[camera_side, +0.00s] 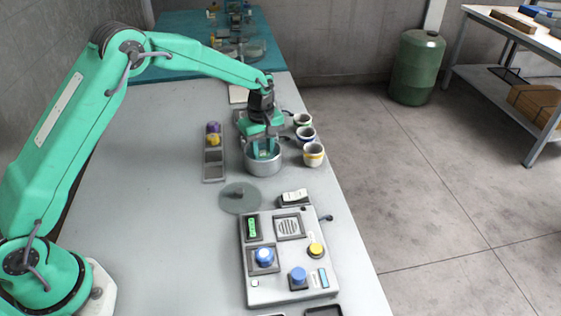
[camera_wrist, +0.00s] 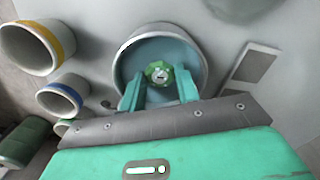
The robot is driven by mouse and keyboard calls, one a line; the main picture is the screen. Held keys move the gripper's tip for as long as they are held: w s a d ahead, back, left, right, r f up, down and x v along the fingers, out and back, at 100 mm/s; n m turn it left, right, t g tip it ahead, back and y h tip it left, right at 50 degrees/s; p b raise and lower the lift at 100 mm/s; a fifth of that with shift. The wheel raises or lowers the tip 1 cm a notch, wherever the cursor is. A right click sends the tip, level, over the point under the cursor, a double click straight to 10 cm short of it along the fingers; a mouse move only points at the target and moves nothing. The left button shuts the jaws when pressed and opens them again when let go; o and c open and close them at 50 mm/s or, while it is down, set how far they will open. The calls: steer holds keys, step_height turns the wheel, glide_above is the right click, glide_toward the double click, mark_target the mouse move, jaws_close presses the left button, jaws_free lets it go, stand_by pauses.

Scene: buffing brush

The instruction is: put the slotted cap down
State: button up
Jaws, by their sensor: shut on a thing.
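My gripper (camera_wrist: 159,84) reaches down into a round grey metal pot (camera_wrist: 119,62), its two teal fingers inside the rim. It is shut on the slotted cap (camera_wrist: 158,72), a small green faceted piece with a pale centre and a dark slot, seen between the fingertips. In the side view my gripper (camera_side: 263,151) is at the mouth of the pot (camera_side: 263,167). The cap cannot be made out there. Whether it touches the pot's floor I cannot tell.
A narrow tray (camera_side: 213,172) left of the pot holds a purple cap (camera_side: 213,127) and a yellow cap (camera_side: 212,140); its other slots look empty. Three banded cups (camera_side: 313,155) stand close on the right. A round grey lid (camera_side: 235,204) and a control box (camera_side: 284,275) lie nearer the camera.

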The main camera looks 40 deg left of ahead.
mark_target(263, 153)
steer(key=shift+f, duration=0.5)
steer(key=shift+f, duration=0.1)
steer(key=o, duration=0.9)
steer(key=shift+o, duration=0.2)
step_height(263, 153, up, 12)
stand_by(0.5)
